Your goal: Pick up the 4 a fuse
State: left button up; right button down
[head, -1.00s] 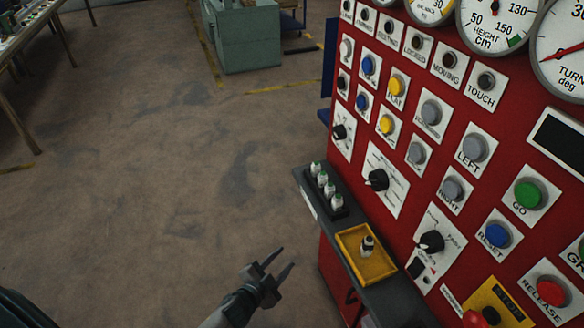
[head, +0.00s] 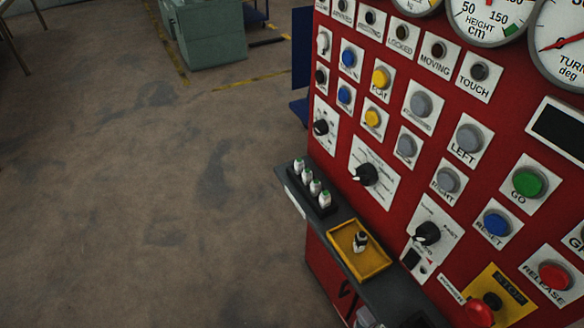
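Several small white fuses with green tops (head: 313,187) stand upright in a row in a black holder on the dark ledge of the red console. A single small fuse-like piece, white with a dark band (head: 360,241), stands in a yellow tray (head: 373,268) nearer to me on the same ledge. Any rating marks are too small to read, so I cannot tell which one is the 4 A fuse. Neither of my grippers can be made out in the head view.
The red console (head: 400,150) carries buttons, knobs and gauges above the dark ledge (head: 345,215). A red release button (head: 553,276) and a yellow stop plate (head: 497,298) are at lower right. Open floor (head: 150,220) lies left of the console; a green cabinet (head: 208,35) stands behind.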

aim_at(298, 167)
jog(key=i+j+z, duration=0.1)
jog(key=z, duration=1.15)
jog(key=j+z, duration=0.3)
jog(key=j, duration=0.15)
jog(key=k+j+z, duration=0.1)
jog(key=j+z, duration=0.2)
jog(key=j, duration=0.15)
jog(key=k+j+z, duration=0.1)
jog(key=j+z, duration=0.2)
jog(key=k+j+z, duration=0.25)
jog(key=j, duration=0.25)
jog(key=k+j, duration=0.15)
jog(key=j, duration=0.25)
jog(key=k+j, duration=0.2)
jog(key=j, duration=0.25)
jog(key=k+j+z, duration=0.1)
jog(key=j, duration=0.3)
jog(key=k+j, duration=0.2)
jog(key=j, duration=0.2)
